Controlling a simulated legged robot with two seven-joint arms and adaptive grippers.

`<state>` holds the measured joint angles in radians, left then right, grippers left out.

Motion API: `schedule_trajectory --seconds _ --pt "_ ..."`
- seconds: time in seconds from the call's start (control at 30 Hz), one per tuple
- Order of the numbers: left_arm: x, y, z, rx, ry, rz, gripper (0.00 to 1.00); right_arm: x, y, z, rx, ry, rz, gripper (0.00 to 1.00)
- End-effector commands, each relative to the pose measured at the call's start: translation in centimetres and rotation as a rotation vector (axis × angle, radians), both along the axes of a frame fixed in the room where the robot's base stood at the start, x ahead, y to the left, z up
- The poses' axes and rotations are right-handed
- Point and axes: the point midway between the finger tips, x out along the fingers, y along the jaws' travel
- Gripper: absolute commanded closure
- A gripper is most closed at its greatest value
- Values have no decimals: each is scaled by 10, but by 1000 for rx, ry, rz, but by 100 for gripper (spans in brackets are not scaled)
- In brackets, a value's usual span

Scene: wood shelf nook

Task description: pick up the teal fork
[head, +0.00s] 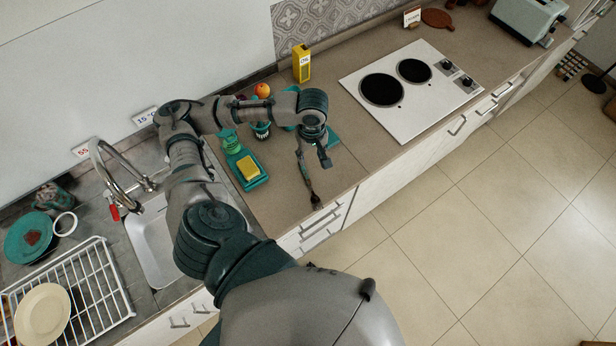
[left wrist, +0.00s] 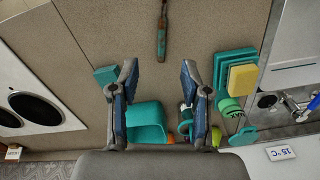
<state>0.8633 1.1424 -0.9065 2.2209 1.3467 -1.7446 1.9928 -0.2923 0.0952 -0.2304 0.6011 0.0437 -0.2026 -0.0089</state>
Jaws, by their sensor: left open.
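A slim utensil with a worn teal handle (left wrist: 161,42) lies on the counter in the left wrist view, ahead of my fingertips; its far end is cut off by the top edge. In the head view the utensil (head: 312,192) points towards the counter's front edge and ends in a dark, wider tip. I cannot make out fork tines. My left gripper (head: 313,153) is open and empty above the counter, pointing down. Its two fingers (left wrist: 160,83) are spread wide in the left wrist view, with the utensil apart from them. My right gripper is not in view.
A teal container (left wrist: 145,122) stands beyond the fingers. A teal tray (head: 249,182) with a yellow sponge (head: 248,167) lies left of the gripper. The hob (head: 412,90) is to the right, the sink (head: 150,240) to the left. Bare counter surrounds the utensil.

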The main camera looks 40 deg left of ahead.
Motion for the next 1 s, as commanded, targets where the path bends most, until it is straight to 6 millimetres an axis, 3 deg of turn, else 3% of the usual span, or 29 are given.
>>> schedule_trajectory --seconds 0.3,1.0 --pt "1 8 -79 -9 5 1 53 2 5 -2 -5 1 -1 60" --pt "-4 5 -154 -5 -1 -1 53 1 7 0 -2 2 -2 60"
